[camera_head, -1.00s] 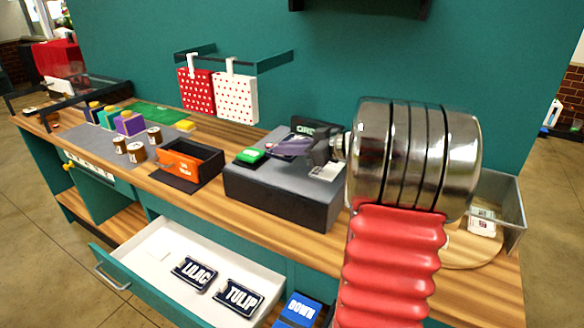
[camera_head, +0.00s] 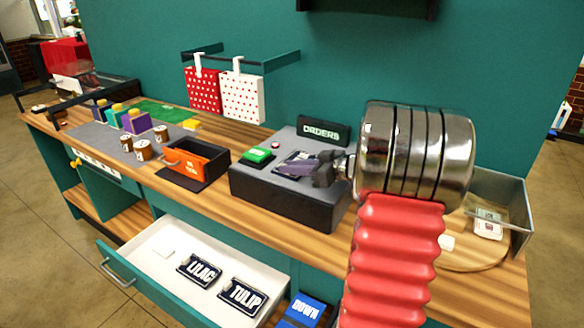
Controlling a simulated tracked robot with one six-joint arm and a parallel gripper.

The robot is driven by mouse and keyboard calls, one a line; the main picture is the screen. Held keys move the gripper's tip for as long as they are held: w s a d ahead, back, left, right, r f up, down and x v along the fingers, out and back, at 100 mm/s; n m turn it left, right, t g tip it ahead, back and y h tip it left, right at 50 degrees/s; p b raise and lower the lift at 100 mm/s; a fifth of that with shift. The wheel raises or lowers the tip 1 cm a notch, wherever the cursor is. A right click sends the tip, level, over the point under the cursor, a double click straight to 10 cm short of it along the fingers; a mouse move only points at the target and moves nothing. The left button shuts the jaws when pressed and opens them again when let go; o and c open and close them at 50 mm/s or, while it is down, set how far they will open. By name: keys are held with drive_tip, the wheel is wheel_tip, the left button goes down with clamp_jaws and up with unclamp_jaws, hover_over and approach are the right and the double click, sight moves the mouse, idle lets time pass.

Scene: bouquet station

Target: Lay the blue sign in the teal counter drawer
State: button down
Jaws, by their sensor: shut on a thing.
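My gripper (camera_head: 322,172) is over the dark grey counter box, shut on a flat dark blue-purple plate (camera_head: 297,163), which looks like the blue sign. The plate is low over the box top; I cannot tell whether it touches. Its face is partly hidden by the jaws and too small to read. The teal counter drawer (camera_head: 148,288) is pulled open below the counter at the lower left. Its white inside holds a navy LILAC sign (camera_head: 199,270), a navy TULIP sign (camera_head: 242,295) and a small white piece (camera_head: 163,246). Bare floor shows around them.
The grey box (camera_head: 284,203) carries a green block (camera_head: 258,155) and an ORDERS stand (camera_head: 325,131). An orange bin (camera_head: 197,158) stands left of it. A blue DOWN piece (camera_head: 304,310) lies below, right of the drawer. A metal tray (camera_head: 508,208) stands at right.

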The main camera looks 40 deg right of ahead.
drive_tip(key=shift+f, duration=0.1)
drive_tip(key=c, duration=1.7)
unclamp_jaws()
drive_tip(key=shift+c, duration=0.2)
drive_tip(key=shift+s, duration=0.1)
drive_tip(key=v, duration=1.2)
